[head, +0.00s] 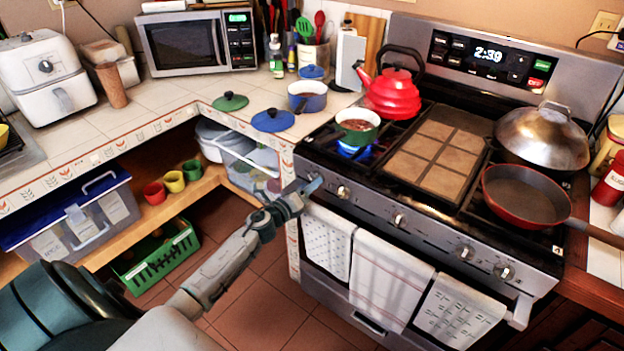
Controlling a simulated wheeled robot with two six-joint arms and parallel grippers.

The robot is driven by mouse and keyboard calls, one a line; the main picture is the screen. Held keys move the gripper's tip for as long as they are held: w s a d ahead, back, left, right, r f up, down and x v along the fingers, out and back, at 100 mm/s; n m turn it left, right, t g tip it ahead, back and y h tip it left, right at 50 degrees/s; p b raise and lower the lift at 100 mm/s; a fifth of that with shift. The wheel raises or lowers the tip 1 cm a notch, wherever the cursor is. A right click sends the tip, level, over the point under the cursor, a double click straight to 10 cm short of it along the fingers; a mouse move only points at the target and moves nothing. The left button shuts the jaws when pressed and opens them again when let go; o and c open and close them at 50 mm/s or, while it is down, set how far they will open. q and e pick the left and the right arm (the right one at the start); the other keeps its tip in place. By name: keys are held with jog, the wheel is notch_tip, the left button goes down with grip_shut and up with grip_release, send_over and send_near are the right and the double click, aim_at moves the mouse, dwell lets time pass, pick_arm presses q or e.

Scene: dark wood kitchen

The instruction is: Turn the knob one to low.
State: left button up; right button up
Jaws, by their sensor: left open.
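The stove (430,235) has a row of silver knobs on its front panel. The leftmost knob that shows clearly (343,191) is just right of my left gripper (311,185). My left gripper is open at the panel's left end, its fingers pointing toward the panel. The fingers may hide another knob there, and I cannot tell whether they touch anything. A blue flame (350,150) burns under the green pot (357,126) on the front left burner. My right gripper is out of view.
A red kettle (392,95) stands behind the pot. A red pan (525,194) and a domed lid (543,134) are on the stove's right side. Towels (390,278) hang on the oven handle below the knobs. The counter corner (290,160) is close to my left gripper.

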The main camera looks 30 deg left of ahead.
pick_arm(q)
jog(key=shift+w, duration=1.2)
jog(key=shift+c, duration=0.4)
jog(key=c, duration=0.9)
jog(key=shift+n, duration=0.4)
jog(key=shift+n+p, duration=4.3)
jog(key=shift+n, duration=4.3)
